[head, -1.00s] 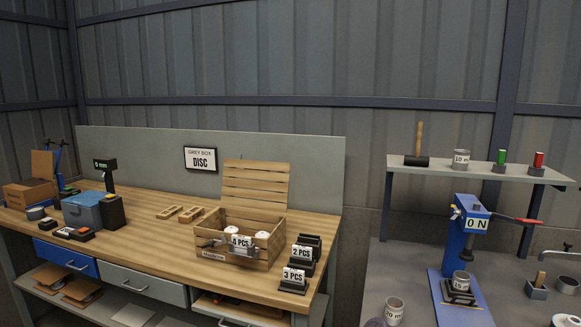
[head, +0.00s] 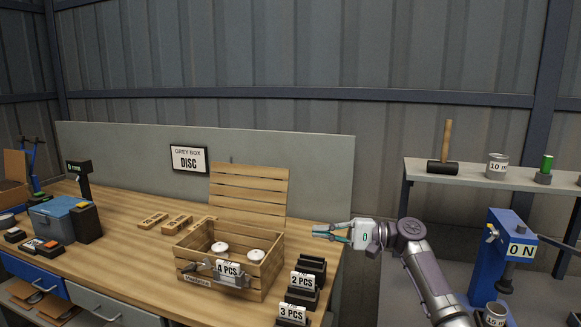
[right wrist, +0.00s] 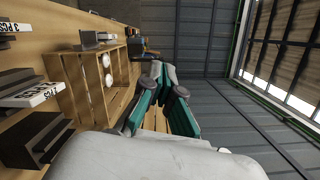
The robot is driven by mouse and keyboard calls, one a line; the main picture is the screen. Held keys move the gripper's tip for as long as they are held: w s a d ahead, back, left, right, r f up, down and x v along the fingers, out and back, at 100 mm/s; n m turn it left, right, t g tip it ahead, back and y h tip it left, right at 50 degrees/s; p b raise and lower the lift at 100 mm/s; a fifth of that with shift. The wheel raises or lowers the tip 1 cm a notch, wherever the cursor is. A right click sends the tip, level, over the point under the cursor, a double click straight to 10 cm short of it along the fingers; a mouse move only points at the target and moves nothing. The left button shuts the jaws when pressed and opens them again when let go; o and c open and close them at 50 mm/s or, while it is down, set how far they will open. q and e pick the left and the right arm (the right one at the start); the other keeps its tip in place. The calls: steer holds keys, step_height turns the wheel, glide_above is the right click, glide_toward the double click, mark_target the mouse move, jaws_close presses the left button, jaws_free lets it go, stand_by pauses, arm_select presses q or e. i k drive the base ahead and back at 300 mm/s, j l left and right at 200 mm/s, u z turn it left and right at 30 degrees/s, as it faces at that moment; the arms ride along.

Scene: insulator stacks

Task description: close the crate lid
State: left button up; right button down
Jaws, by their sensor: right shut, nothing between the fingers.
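The wooden slatted crate (head: 262,284) stands on the workbench with its lid (head: 250,192) raised upright at the back edge. Two white discs (head: 255,255) show inside the crate, and a "4 PCS" card (head: 228,268) is at its front. In the right wrist view the crate (right wrist: 88,84) appears on its side at the left. My right gripper (head: 316,231) is shut and empty, to the right of the lid and apart from it, above the bench's right end. It also shows in the right wrist view (right wrist: 155,72). My left gripper is not in view.
Black holders with "2 PCS" (head: 302,281) and "3 PCS" (head: 292,313) cards stand right of the crate. Small wooden pieces (head: 176,225) and a blue-grey box (head: 55,216) lie to the left. A shelf (head: 480,175) with a mallet is at right.

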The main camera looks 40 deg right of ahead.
mark_target(277, 184)
steer(key=i+l, duration=0.3)
steer(key=l, duration=0.15)
steer(key=i+l, duration=0.25)
steer(key=l, duration=0.15)
steer(key=i+l, duration=0.3)
steer(key=l, duration=0.15)
